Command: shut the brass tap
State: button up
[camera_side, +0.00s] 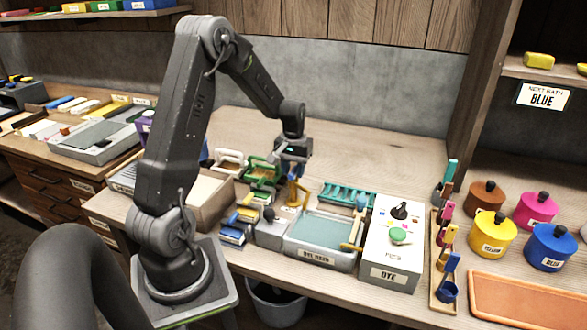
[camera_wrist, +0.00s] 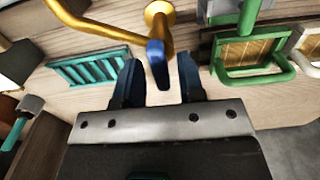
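The brass tap (camera_side: 297,192) stands behind the dye bath in the side view, just under my gripper (camera_side: 291,166). In the wrist view the tap's brass body (camera_wrist: 159,16) is at the top, with a curved spout running off to the upper left. Its blue lever (camera_wrist: 157,66) points down the picture between the two dark fingers of my gripper (camera_wrist: 159,62). The fingers are open, with a visible gap on each side of the lever. The lever is hard to make out in the side view.
The dye bath (camera_side: 322,258) is in front of the tap, with a white DYE box (camera_side: 390,270) at its right. A teal rack (camera_wrist: 90,68) and a green-framed mould (camera_wrist: 252,57) flank the tap. Bench behind is clear.

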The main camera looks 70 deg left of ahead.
grip_shut()
jog(key=shift+m, duration=0.4)
jog(key=m, duration=1.3)
jog(key=shift+r+m, duration=0.1)
jog(key=shift+m, duration=1.9)
jog(key=shift+o, duration=0.7)
grip_release()
